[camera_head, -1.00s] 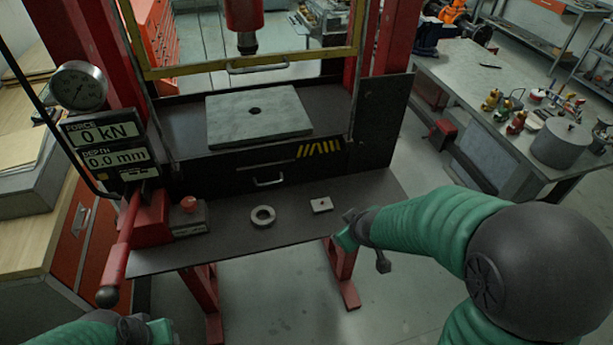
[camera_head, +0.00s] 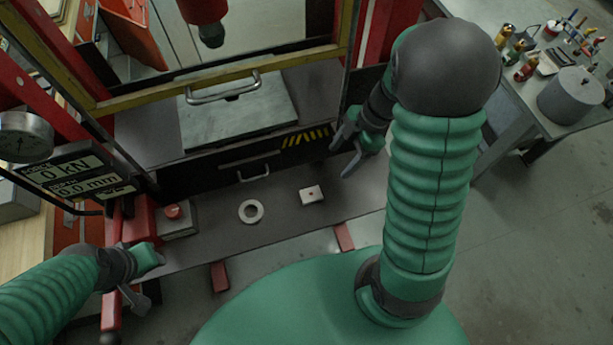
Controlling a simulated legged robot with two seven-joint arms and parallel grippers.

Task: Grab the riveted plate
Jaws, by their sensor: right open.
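The riveted plate (camera_head: 312,194) is a small, pale, roughly square plate with a reddish dot in its middle. It lies flat on the dark front shelf (camera_head: 215,228) of the press, right of a pale ring. My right gripper (camera_head: 343,156) is open and empty, its fingers spread, above and to the right of the plate in the picture and apart from it. My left gripper (camera_head: 147,278) is at the lower left, near the shelf's front edge. How its fingers stand is unclear.
The ring (camera_head: 250,211) lies close left of the plate. A box with a red button (camera_head: 173,212) stands further left. A cluttered bench (camera_head: 540,105) is at the right.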

